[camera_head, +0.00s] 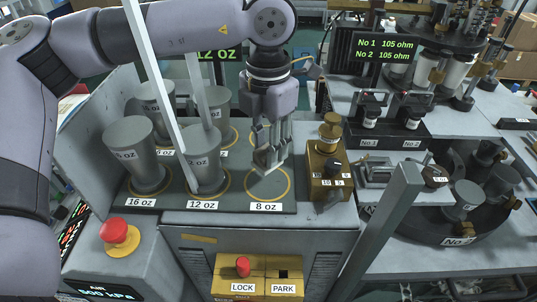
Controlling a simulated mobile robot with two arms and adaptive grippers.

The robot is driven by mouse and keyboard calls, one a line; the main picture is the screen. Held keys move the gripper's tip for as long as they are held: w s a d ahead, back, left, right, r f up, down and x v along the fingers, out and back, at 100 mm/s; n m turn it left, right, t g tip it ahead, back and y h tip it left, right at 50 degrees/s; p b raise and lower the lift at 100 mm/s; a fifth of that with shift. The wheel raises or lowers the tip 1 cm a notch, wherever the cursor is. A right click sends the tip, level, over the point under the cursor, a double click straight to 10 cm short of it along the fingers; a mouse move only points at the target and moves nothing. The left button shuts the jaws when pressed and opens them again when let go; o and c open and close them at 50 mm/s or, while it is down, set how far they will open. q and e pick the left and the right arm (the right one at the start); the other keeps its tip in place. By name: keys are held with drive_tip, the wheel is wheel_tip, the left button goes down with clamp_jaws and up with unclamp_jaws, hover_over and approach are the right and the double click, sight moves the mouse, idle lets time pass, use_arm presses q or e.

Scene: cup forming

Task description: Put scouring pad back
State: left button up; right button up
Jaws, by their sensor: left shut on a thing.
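My left gripper (270,158) comes down from above over the empty 8 oz spot, a yellow ring (288,190) at the front right of the dark rack. It is shut on a small pale grey piece, which looks like the scouring pad; the fingers hide most of it. The gripper seems to be a little above the rack, though the gap is hard to judge. My right gripper is not in view.
Grey cup-shaped moulds stand on the rack (175,205), labelled 16 oz (143,165) and 12 oz (203,165) in front. A brass block (325,170) stands close right of the gripper. Pale posts rise in front of the moulds. A red button (114,231) is front left.

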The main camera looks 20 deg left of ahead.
use_arm(q)
drive_tip(key=shift+s+f, duration=0.1)
drive_tip(key=shift+f, duration=0.15)
drive_tip(key=shift+s+f, duration=0.15)
drive_tip(key=shift+f, duration=0.2)
wheel_tip(320, 180, down, 3)
drive_tip(key=shift+f+p, duration=0.15)
drive_tip(key=shift+p, duration=0.7)
drive_tip(key=shift+f, duration=0.2)
drive_tip(key=shift+f+b, duration=0.15)
drive_tip(key=shift+b, duration=0.2)
drive_tip(key=o, duration=1.1)
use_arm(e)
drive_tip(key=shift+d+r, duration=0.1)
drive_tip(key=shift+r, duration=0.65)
